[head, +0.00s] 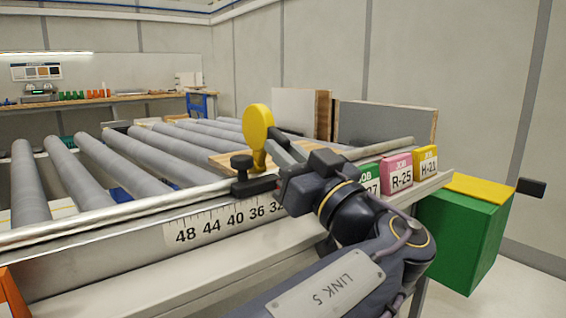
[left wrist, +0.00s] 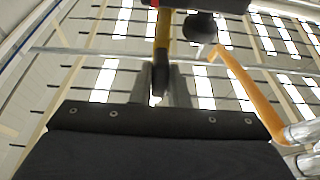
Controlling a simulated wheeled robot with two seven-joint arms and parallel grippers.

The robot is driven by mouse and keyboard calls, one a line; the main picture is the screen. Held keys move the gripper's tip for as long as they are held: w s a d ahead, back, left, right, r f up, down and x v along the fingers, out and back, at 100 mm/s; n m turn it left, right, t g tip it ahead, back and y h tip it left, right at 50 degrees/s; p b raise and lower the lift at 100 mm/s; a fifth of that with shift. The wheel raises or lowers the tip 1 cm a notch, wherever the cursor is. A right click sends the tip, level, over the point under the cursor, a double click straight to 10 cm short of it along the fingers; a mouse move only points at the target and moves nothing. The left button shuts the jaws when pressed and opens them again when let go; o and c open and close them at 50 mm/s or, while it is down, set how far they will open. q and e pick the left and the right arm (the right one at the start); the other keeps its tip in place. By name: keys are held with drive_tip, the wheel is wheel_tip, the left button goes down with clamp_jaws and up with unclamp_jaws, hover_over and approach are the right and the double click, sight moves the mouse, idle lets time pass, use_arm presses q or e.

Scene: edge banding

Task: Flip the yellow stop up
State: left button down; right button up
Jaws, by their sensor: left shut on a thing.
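The yellow stop (head: 258,125) is a round paddle on a short stem, standing upright above the front rail of the roller conveyor. A black knob (head: 241,162) is beside its foot. My left gripper (head: 276,147) reaches in from the right of the stop, with its grey fingers at the stem, shut on the stop. In the left wrist view the fingers (left wrist: 160,85) close around a dark-tipped yellow bar (left wrist: 163,35) of the stop, and the black knob (left wrist: 200,28) is beside it. The exact contact is partly hidden. My right gripper is not in view.
Grey rollers (head: 130,160) fill the conveyor at left. A numbered scale (head: 225,222) runs along its front. Pink (head: 397,175) and yellow (head: 425,163) job blocks stand right of my arm. A green box (head: 462,240) is at far right. Panels (head: 385,125) stand behind.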

use_arm(q)
drive_tip(key=shift+f, duration=0.1)
drive_tip(key=c, duration=1.4)
unclamp_jaws()
drive_tip(key=p+v, duration=0.1)
drive_tip(key=v, duration=0.7)
